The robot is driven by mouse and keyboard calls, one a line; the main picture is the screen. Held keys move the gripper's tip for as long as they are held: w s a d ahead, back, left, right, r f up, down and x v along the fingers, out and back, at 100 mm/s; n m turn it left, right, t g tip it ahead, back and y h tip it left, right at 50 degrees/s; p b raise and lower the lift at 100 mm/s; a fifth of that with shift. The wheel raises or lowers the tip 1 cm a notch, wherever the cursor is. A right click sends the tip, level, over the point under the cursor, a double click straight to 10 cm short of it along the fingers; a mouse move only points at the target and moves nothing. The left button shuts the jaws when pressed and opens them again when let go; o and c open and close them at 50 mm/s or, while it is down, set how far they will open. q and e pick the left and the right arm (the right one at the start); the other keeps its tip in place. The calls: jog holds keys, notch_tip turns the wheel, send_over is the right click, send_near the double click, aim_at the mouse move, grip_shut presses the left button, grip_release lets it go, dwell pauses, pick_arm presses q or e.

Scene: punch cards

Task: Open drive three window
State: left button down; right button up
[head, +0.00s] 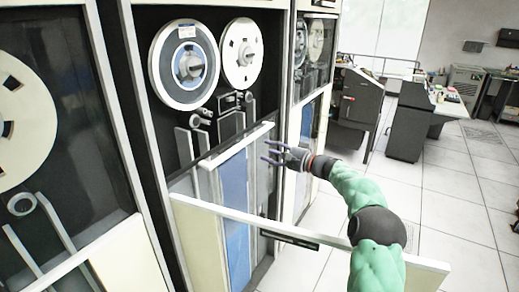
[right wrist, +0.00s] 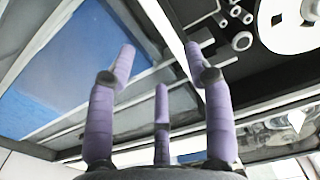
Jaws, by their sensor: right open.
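A tape drive cabinet stands in the middle of the head view, with a blue-ringed reel (head: 184,64) and a white reel (head: 242,53) on its dark face. Its window's white top bar (head: 236,146) sits below the reels, above a blue panel (head: 236,190). I cannot tell which drive is number three. My right gripper (head: 270,154) has its purple fingers spread, empty, near the right end of that bar. In the right wrist view, the open fingers (right wrist: 160,65) show with a white bar (right wrist: 165,30) between them; contact is unclear. My left gripper is out of view.
A long white-edged panel (head: 350,245) with a dark handle juts out from the cabinet under my right arm. Another drive (head: 60,130) stands at left, and a further one (head: 312,80) at right. Desks (head: 410,122) stand farther back; tiled floor (head: 450,200) at right is open.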

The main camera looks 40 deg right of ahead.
jog(key=shift+v, duration=1.4)
jog(key=shift+r, duration=0.1)
